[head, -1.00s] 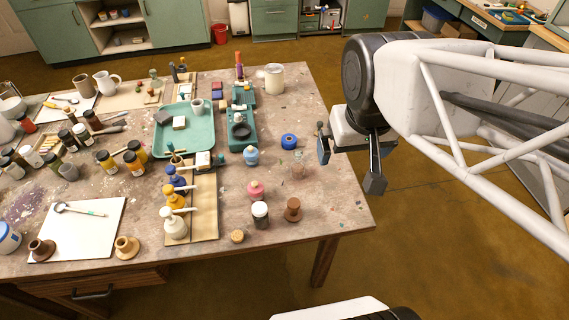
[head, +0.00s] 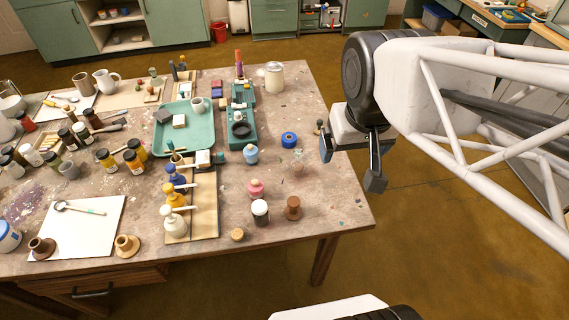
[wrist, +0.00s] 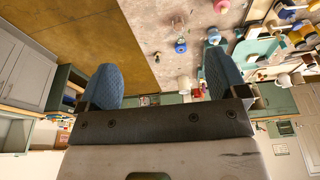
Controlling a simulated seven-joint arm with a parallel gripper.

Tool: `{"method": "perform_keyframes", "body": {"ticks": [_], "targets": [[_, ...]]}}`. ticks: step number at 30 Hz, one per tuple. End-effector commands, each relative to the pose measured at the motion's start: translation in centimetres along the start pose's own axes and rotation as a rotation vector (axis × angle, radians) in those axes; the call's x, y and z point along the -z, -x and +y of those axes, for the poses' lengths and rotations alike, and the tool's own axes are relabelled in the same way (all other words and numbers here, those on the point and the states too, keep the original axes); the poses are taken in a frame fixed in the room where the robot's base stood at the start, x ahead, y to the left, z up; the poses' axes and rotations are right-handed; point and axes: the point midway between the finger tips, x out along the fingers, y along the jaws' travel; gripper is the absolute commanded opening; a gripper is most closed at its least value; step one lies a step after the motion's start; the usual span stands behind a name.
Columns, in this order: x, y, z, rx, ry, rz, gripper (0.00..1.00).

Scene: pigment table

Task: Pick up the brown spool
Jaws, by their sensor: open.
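A reddish-brown spool (head: 293,208) stands upright near the table's right front corner in the head view. A darker brown spool-shaped piece (head: 41,248) and a tan one (head: 127,246) are at the front left. I cannot make out the brown spool in the wrist view.
A blue roll (head: 289,140) is farther back. The tabletop (head: 335,215) right of the spool is mostly clear.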

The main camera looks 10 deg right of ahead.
Motion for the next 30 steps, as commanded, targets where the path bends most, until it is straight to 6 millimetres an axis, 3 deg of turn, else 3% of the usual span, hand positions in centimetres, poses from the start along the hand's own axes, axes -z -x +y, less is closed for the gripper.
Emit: {"method": "perform_keyframes", "body": {"ticks": [1, 4, 17, 23, 30], "targets": [[0.0, 0.0, 0.0, 0.000, 0.000, 0.000, 0.83], [0.0, 0.0, 0.0, 0.000, 0.000, 0.000, 0.69], [0.2, -0.8, 0.1, -0.006, 0.002, 0.014, 0.69], [1.3, -3.6, 0.5, -0.026, 0.013, 0.078, 0.69], [3.0, -9.4, 1.1, -0.055, 0.049, 0.216, 0.69]]}}
